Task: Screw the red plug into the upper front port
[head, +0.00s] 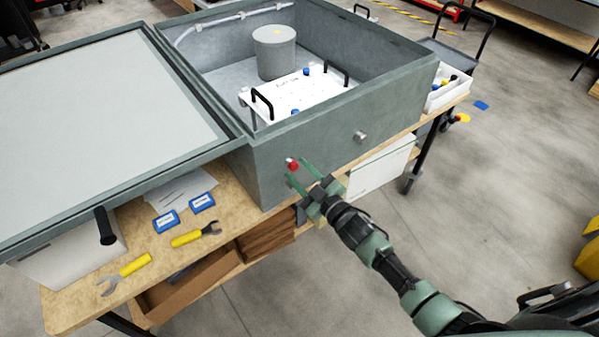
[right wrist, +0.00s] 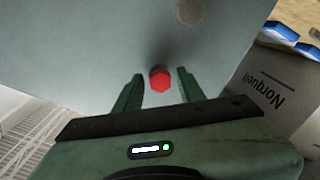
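The red plug (head: 292,166) is at the front wall of the grey analyser housing (head: 330,150), near its left corner. In the right wrist view the hexagonal red head (right wrist: 160,80) stands out from the wall; whether its thread is engaged in the port behind it cannot be told. My right gripper (head: 299,172) is open in front of this wall. In the right wrist view its fingers (right wrist: 159,77) lie on either side of the plug, with gaps to both sides. The port itself is hidden behind the plug. My left gripper is not in view.
A metal fitting (head: 361,137) projects from the same wall, further right. A pale round disc (right wrist: 189,11) shows on the wall in the wrist view. The open lid (head: 100,100) extends left. Blue boxes (head: 166,221) and yellow-handled wrenches (head: 187,239) lie on the wooden bench (head: 75,308).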

